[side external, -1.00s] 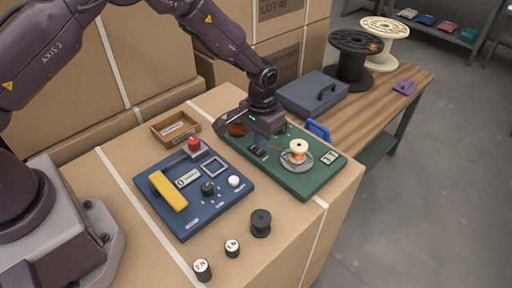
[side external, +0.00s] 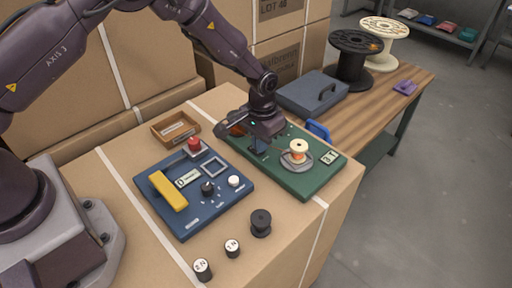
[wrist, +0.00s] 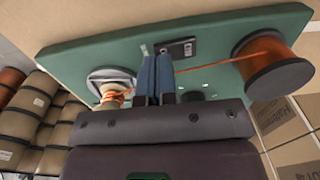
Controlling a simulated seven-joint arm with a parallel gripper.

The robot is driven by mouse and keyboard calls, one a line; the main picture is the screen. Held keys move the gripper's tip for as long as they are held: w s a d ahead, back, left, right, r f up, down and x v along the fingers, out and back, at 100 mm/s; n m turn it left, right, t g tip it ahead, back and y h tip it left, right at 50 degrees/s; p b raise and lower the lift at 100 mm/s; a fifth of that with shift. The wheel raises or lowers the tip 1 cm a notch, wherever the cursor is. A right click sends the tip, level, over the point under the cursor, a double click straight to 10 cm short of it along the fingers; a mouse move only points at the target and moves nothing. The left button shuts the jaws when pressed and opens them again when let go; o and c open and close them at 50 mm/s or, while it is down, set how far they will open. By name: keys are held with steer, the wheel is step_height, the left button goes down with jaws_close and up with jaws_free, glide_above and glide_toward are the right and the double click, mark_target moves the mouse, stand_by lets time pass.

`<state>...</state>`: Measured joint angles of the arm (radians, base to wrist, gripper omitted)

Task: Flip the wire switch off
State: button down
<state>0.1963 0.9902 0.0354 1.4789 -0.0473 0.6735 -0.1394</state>
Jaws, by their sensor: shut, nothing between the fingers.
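The wire switch (wrist: 176,48) is a small black plate with light markings on the green board (wrist: 90,50). It shows in the wrist view just beyond my fingertips; its lever position cannot be made out. In the side view my gripper (side external: 258,147) is low over the green board (side external: 310,183) and mostly hides the switch. In the wrist view my gripper (wrist: 157,60) has its two blue fingers together and empty, their tips beside the switch plate. Whether they touch it cannot be told. Copper wire runs from the large copper spool (wrist: 270,55) behind the fingers to the small spool (wrist: 112,92).
A blue panel (side external: 215,208) with a yellow bar and knobs lies left of the green board. A blue-grey case (side external: 312,95) stands behind on a wooden bench.

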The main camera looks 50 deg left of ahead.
steer(key=shift+f, duration=0.65)
steer(key=shift+r, duration=3.5)
steer(key=s+a+r+t, duration=0.2)
steer(key=s+a+r, duration=0.2)
steer(key=s+r, duration=0.8)
steer(key=s+a+r+t, duration=0.3)
steer(key=s+a+r, duration=0.1)
steer(key=s+r, duration=0.9)
steer(key=shift+s+t, duration=0.3)
steer(key=shift+s, duration=0.75)
